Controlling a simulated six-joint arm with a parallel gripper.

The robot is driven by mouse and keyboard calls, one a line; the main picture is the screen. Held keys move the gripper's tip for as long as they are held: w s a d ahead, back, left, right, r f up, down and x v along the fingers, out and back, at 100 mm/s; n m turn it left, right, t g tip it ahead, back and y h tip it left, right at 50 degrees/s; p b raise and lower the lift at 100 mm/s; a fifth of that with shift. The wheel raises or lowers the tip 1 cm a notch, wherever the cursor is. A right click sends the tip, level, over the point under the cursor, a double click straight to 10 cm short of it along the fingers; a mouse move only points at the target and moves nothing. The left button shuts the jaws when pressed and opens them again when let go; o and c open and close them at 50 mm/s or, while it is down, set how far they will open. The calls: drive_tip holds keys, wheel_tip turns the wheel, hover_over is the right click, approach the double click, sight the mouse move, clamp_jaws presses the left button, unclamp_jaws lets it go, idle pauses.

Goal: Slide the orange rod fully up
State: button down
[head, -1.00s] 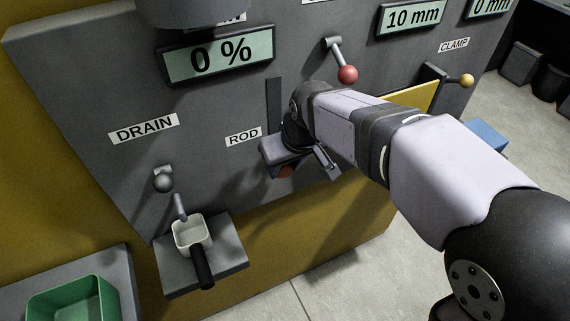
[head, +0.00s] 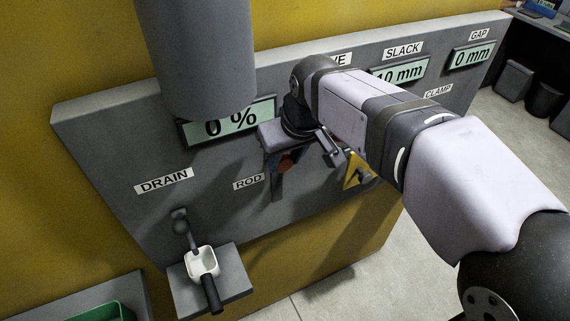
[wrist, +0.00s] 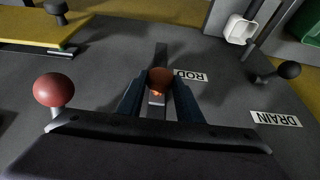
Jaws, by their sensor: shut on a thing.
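The rod's orange-brown knob (wrist: 160,78) sits between the two dark blue fingers of my gripper (wrist: 160,88) in the wrist view. My gripper (head: 284,160) is shut on it, and a bit of the knob (head: 286,164) shows below the wrist in the head view. The dark vertical slot (head: 277,188) shows below the gripper, beside the ROD label (head: 249,182). The slot (wrist: 161,54) also runs away from the knob in the wrist view. The slot's top end is hidden by my gripper and wrist.
A red ball knob (wrist: 53,90) stands beside my gripper in the wrist view. A yellow plate (head: 356,171) lies to the right. The 0 % display (head: 226,124) is close above left.

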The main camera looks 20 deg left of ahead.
sight(285, 159)
wheel_tip(285, 159, up, 4)
drive_tip(key=shift+w+a+p, duration=0.15)
drive_tip(key=shift+p, duration=0.6)
drive_tip(key=c, duration=1.3)
unclamp_jaws()
drive_tip(key=shift+r, duration=0.1)
drive_tip(key=shift+b+v, duration=1.25)
drive_tip(key=shift+v, duration=2.4)
